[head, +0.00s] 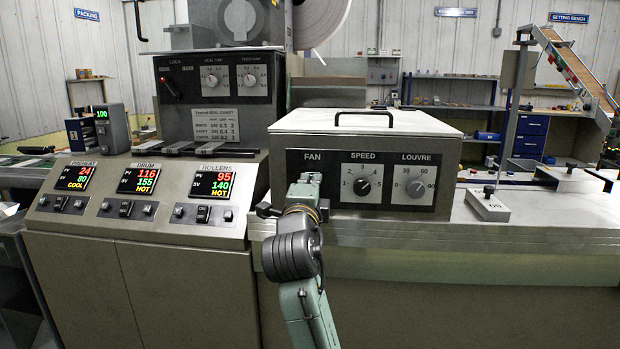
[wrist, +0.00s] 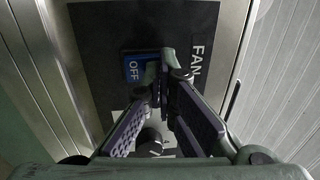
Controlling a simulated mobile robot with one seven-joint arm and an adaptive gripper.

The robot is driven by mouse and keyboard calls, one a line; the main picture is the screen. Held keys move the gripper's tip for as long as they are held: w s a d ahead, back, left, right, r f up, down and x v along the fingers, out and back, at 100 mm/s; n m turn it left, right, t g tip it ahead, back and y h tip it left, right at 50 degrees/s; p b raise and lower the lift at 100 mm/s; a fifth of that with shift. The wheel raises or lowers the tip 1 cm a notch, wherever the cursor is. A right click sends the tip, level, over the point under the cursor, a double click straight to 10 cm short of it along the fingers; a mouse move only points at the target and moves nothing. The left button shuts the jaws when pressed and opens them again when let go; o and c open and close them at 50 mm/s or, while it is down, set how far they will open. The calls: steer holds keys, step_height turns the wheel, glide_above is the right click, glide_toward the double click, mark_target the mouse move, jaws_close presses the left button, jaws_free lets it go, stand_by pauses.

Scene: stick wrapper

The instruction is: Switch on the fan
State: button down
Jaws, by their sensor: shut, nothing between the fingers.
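The fan's control panel (head: 400,158) is a dark plate on the front of the box with the white lid, marked FAN, SPEED and LOUVRE. In the wrist view a blue rocker switch (wrist: 134,68) sits beside the FAN label (wrist: 197,62), with the word OFF showing on its face. My gripper (wrist: 161,66) is shut and empty, its fingertips over the edge of the switch nearer the label. I cannot tell if they touch it. In the head view my gripper (head: 308,182) stands in front of the panel below the FAN label and hides the switch.
The speed knob (head: 362,187) and louvre knob (head: 416,189) are right of my gripper. The displays panel (head: 140,180) with several small switches is to the left. A handle (head: 364,116) stands on the lid. A small block (head: 488,205) lies on the counter at right.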

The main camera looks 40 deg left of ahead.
steer(key=shift+b, duration=0.5)
steer(key=v, duration=1.2)
steer(key=shift+r, duration=0.15)
